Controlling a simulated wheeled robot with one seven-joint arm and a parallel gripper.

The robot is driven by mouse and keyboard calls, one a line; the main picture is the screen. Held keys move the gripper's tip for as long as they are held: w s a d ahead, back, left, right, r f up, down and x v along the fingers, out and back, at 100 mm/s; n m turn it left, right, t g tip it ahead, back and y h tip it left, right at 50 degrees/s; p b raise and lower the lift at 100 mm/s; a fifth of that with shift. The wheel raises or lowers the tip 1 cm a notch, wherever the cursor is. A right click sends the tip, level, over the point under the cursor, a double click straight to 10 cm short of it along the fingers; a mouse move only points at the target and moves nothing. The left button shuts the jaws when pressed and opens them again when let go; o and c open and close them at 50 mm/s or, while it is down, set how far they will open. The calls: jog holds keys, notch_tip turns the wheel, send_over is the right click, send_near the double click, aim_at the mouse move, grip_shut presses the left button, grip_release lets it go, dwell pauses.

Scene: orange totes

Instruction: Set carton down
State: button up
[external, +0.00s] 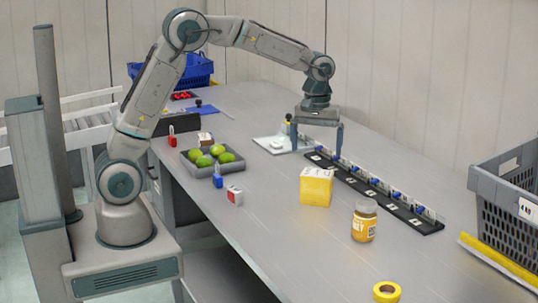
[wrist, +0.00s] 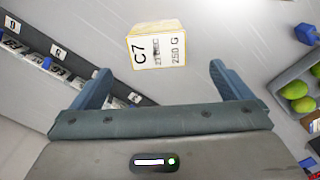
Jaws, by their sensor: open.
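The carton (external: 316,187) is a yellow box with a pale top, standing upright on the grey table right of the middle in the external view. In the wrist view the carton (wrist: 158,46) shows a white face marked "C7" and "250 G", beyond the fingertips. My gripper (external: 318,152) is open and empty, above the table and behind the carton, apart from it. Its two blue-grey fingers also show wide apart in the wrist view (wrist: 160,70), with nothing between them.
A black strip with numbered slots (external: 375,190) runs along the table behind the carton. A jar (external: 364,220) and yellow tape roll (external: 387,291) stand nearer the front. A grey tray (external: 238,164) of green fruit lies left. A dark crate (external: 510,180) stands right. The front table is mostly clear.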

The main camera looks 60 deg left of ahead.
jog(key=s+a+r+m+t, duration=0.1)
jog(key=s+a+r+m, duration=0.15)
jog(key=s, duration=0.45)
jog(key=s+a+r+m, duration=0.2)
jog(key=s+r, duration=0.1)
jog(key=s, duration=0.3)
jog(key=s+a+f+m+t, duration=0.1)
jog(key=s+m, duration=0.1)
jog(key=s, duration=0.5)
jog(key=s+a+f+m+t, duration=0.1)
jog(key=s+m, duration=0.1)
jog(key=s, duration=0.6)
jog(key=shift+s+a+f, duration=0.2)
jog(key=shift+s+f, duration=0.1)
